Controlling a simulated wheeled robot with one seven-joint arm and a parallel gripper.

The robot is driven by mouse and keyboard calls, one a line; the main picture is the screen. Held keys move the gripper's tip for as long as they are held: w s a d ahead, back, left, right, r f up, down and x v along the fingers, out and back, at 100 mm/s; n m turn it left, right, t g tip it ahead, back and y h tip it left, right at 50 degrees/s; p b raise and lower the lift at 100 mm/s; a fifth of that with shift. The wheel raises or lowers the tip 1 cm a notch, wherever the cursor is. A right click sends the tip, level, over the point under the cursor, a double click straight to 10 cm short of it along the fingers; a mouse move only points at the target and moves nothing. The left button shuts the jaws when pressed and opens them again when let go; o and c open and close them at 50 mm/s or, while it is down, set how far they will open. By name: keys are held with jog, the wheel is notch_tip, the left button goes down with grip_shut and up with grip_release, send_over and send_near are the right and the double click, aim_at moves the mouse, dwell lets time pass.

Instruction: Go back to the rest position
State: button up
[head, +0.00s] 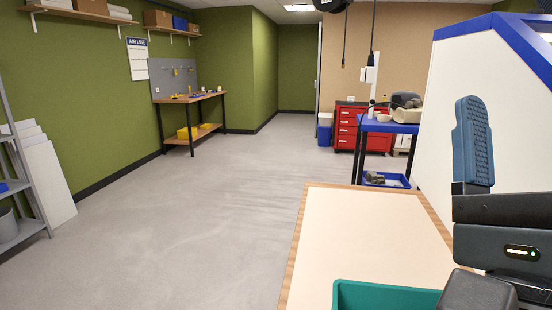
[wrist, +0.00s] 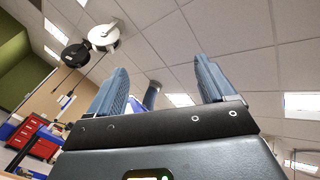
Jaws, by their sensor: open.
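My gripper (head: 473,142) is at the right of the head view, raised above the light-topped table, with its blue ribbed finger pointing up. In the wrist view my gripper (wrist: 161,92) points toward the ceiling. Its two blue fingers stand wide apart. Nothing is held between them; a grey cylindrical thing (wrist: 151,96) shows in the gap, and I cannot tell how far off it is.
A bare light-topped table (head: 365,235) is in front, with a teal bin (head: 385,297) at its near edge. A white panel with blue edging (head: 440,95) stands close behind my gripper. A blue cart (head: 388,126) and red drawers (head: 347,128) are farther back. Open floor (head: 190,220) lies left.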

jog(key=s+f+n+g+y, duration=0.1)
jog(key=s+f+n+g, duration=0.1)
jog(key=f+n, duration=0.35)
jog(key=s+f+n+g, duration=0.2)
jog(key=s+f+g, duration=0.1)
jog(key=f, duration=0.6)
jog(key=s+f+n+g+y, duration=0.1)
jog(key=s+f+n+g, duration=0.15)
jog(key=f, duration=0.55)
jog(key=s+d+f+n+g+y, duration=0.2)
jog(key=s+f+n+g, duration=0.1)
jog(key=s+f+n, duration=0.45)
jog(key=s+d+f+n+g+y, duration=0.2)
jog(key=s+f+n+g, duration=0.1)
jog(key=s+f+n, duration=0.45)
notch_tip(320, 180, down, 8)
jog(key=s+b, duration=0.2)
jog(key=b, duration=0.8)
jog(key=shift+f+n, duration=0.2)
jog(key=shift+n, duration=0.1)
jog(key=shift+g, duration=0.25)
